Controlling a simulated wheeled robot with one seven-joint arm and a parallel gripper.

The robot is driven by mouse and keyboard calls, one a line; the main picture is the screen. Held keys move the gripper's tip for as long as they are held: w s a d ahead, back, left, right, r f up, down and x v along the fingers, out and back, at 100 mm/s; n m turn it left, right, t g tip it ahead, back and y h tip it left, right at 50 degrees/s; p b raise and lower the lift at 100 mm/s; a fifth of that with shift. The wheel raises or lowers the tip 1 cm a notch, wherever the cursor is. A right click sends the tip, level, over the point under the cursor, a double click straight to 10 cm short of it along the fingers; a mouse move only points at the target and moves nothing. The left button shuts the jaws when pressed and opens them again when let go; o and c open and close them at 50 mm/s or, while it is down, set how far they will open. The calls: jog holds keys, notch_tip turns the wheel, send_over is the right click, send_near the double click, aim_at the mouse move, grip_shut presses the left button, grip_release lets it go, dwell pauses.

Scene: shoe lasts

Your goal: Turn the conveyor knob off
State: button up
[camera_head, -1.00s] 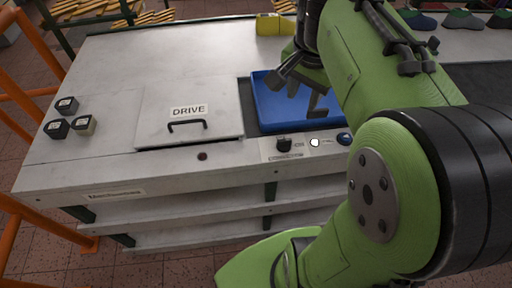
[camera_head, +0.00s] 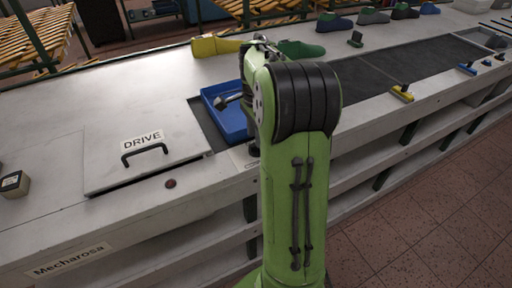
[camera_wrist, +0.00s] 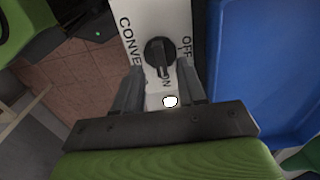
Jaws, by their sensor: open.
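The conveyor knob (camera_wrist: 159,53) is black and sits on a white panel (camera_wrist: 143,18) in the wrist view. The panel carries "CONVE…" on one side, "OFF" at the right and a partly hidden "ON" below. The knob's pointer faces down in the picture, towards "ON". My gripper (camera_wrist: 160,66) is open, with its two fingers on either side of the knob's lower part; I cannot tell if they touch it. In the head view my arm hides the knob and most of the gripper; a bit of the panel (camera_head: 242,157) shows.
A blue tray (camera_head: 228,122) lies beside the panel. The grey "DRIVE" cover (camera_head: 145,160) with a black handle is to the left. A yellow shoe last (camera_head: 215,46) and a green one (camera_head: 301,50) stand behind. The dark belt (camera_head: 375,88) runs right.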

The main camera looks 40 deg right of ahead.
notch_tip(320, 180, down, 3)
jog(key=shift+f+b, duration=0.1)
jog(key=shift+b, duration=0.25)
jog(key=shift+c, duration=0.4)
grip_shut()
